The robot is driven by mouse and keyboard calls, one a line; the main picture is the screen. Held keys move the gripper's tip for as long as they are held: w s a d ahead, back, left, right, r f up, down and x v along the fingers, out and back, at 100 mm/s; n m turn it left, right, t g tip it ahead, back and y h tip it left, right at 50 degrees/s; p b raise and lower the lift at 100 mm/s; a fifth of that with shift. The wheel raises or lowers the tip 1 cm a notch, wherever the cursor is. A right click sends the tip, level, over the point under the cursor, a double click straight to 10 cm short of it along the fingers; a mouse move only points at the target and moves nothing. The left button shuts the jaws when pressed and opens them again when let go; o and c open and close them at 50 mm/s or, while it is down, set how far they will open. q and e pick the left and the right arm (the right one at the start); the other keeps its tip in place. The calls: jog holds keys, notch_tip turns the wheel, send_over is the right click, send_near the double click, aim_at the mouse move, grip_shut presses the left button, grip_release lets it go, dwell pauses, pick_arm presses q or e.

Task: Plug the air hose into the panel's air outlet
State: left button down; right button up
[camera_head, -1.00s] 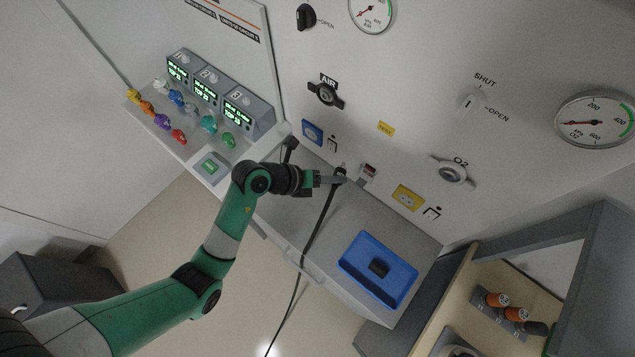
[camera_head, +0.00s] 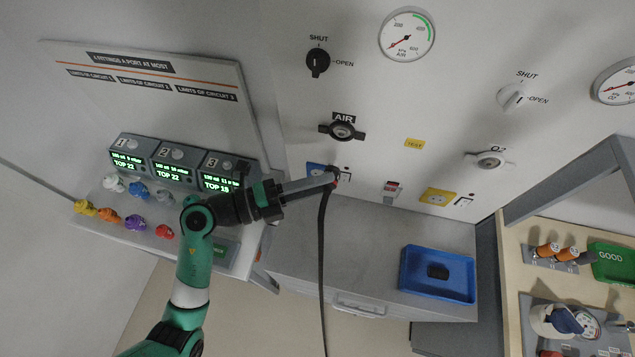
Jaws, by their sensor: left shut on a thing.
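The air outlet (camera_head: 342,130), a round dark port with side lugs under the AIR label, is on the white panel. My left gripper (camera_head: 331,180) comes in from the left, below the outlet and apart from it. It is shut on the end of the black air hose (camera_head: 322,250), which hangs down from the fingertips to the bottom of the view. The connector at the hose end is small and partly hidden by the fingers. The O2 outlet (camera_head: 490,160) is further right on the panel. My right gripper is not in view.
A blue tray (camera_head: 437,291) sits on the grey cabinet top (camera_head: 390,228). Three ventilator boxes (camera_head: 180,166) and several coloured fittings (camera_head: 140,191) are on the left. The AIR valve knob (camera_head: 318,62) is above the outlet. A wooden bench (camera_head: 515,262) stands at the right.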

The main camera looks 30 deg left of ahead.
pick_arm(q)
jog(key=shift+w, duration=0.1)
jog(key=w+a+b, duration=0.2)
jog(key=w+b, duration=0.1)
jog(key=w, duration=0.2)
jog(key=shift+w+b, duration=0.4)
dwell(0.8)
jog(key=shift+w+a+b, duration=0.2)
jog(key=shift+w, duration=0.35)
jog(key=shift+w+a+b, duration=0.15)
jog(key=shift+w+b, duration=0.05)
jog(key=shift+w, duration=0.35)
dwell(1.1)
jog(key=shift+c, duration=2.2)
grip_release()
